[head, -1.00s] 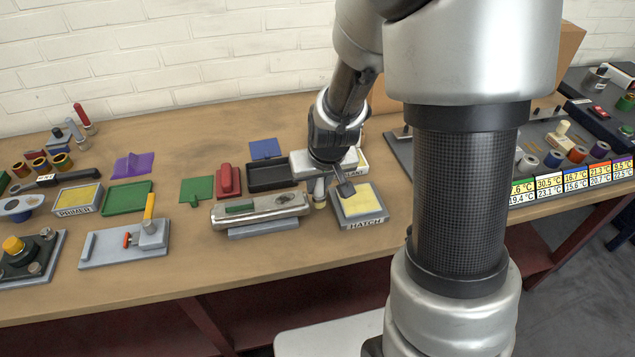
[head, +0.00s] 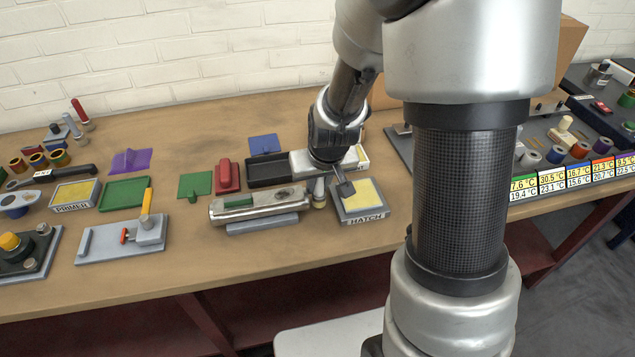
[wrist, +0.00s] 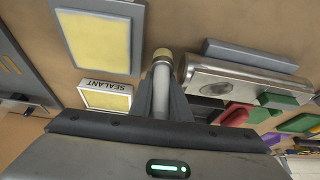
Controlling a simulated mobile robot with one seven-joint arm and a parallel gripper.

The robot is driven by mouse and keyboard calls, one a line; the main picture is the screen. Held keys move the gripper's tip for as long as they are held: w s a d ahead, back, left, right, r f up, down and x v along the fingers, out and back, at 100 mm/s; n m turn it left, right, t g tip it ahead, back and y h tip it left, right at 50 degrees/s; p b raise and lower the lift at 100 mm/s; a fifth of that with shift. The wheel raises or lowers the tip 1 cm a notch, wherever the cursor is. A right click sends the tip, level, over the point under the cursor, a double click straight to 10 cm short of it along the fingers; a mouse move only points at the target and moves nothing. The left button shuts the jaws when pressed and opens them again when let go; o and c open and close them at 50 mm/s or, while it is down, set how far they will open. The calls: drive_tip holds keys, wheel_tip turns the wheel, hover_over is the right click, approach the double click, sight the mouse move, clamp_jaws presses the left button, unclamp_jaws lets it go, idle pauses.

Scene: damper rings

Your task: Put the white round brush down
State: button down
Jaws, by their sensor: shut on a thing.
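My gripper (head: 332,188) points down over the bench, between the silver cylinder piece and the HATCH pad. It is shut on the white round brush (head: 319,193), which hangs with its tan end down. In the wrist view the white round brush (wrist: 161,76) sticks out between the two fingers of my gripper (wrist: 162,95), tan end farthest away. I cannot tell whether that end touches the bench.
The yellow HATCH pad (head: 362,196) stands close on the right. The silver cylinder piece (head: 270,206) lies close on the left. The SEALANT pad (wrist: 106,97) and a black tray (head: 268,172) are behind. Bare bench (head: 300,250) shows in front.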

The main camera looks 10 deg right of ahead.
drive_tip(key=shift+f+b, duration=0.3)
drive_tip(key=shift+f, duration=0.05)
drive_tip(key=c, duration=1.6)
unclamp_jaws()
drive_tip(key=p+v, duration=0.4)
drive_tip(key=v, duration=1.3)
drive_tip(key=shift+r, duration=0.3)
clamp_jaws()
